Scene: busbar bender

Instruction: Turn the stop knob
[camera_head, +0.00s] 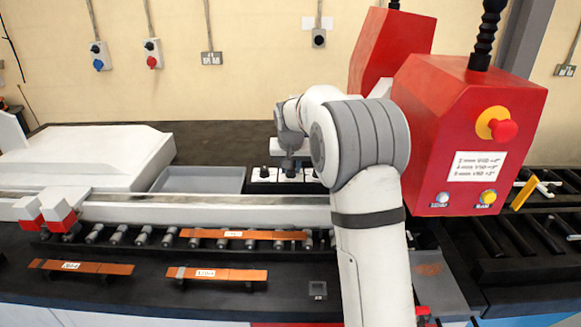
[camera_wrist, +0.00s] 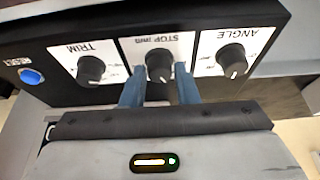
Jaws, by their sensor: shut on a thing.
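The stop knob (camera_wrist: 159,64) is a black knob on a white plate marked STOP (mm), which appears upside down in the wrist view. My gripper (camera_wrist: 161,74) has its two blue-grey fingers on either side of this knob and is shut on it. A white line shows on the knob's near edge. In the head view my gripper (camera_head: 288,163) reaches down to the knob panel (camera_head: 262,174) behind the long rail. The stop knob itself cannot be told apart there.
The TRIM knob (camera_wrist: 91,69) and ANGLE knob (camera_wrist: 232,58) flank the stop knob closely. A blue RESET button (camera_wrist: 31,77) sits at the panel's left. A red machine head (camera_head: 465,120) with an emergency button (camera_head: 503,130) stands right of my arm. Copper bars (camera_head: 215,274) lie in front.

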